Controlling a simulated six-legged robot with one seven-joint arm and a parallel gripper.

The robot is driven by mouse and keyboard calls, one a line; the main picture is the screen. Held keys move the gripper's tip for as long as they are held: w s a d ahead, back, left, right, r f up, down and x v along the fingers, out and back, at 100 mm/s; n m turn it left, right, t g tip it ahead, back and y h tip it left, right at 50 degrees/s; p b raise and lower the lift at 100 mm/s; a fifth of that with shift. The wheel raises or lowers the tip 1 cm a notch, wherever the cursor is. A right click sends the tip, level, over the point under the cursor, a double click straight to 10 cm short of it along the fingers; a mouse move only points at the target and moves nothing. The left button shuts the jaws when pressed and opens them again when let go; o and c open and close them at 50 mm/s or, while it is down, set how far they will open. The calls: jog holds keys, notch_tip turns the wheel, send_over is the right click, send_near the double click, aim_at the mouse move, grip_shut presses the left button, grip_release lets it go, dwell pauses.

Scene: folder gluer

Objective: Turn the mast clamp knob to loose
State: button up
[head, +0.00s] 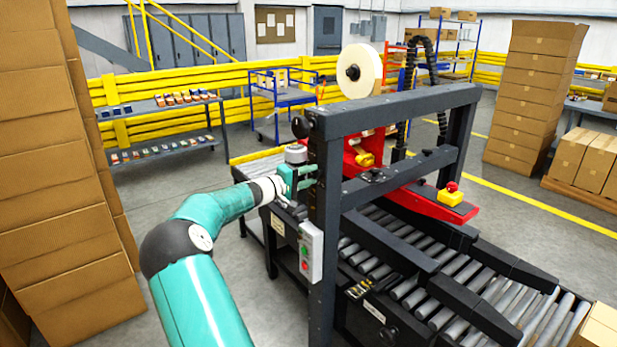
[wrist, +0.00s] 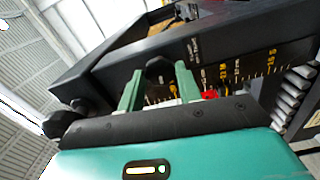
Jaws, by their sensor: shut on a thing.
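The mast clamp knob (wrist: 159,72) is black and sits between the two green fingers of my gripper (wrist: 158,80) in the wrist view. The fingers are shut on its sides. In the head view my gripper (head: 308,173) is at the left side of the dark upright mast (head: 324,215), and the held knob cannot be made out there. A printed scale (wrist: 250,68) with yellow and white marks and a red pointer (wrist: 208,94) lie right of the fingers. The knob's turn setting cannot be told.
Another black knob (head: 301,127) sticks out near the mast's top. A control box (head: 311,253) with green and red buttons hangs below my gripper. The roller conveyor (head: 430,285) runs right of the mast. Stacked cartons (head: 60,190) stand left; open floor lies between.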

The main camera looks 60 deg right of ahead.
jog(key=shift+n, duration=0.6)
jog(key=o, duration=1)
jog(key=shift+a, duration=0.15)
jog(key=v, duration=1.3)
jog(key=shift+a, duration=0.25)
jog(key=shift+w, duration=0.2)
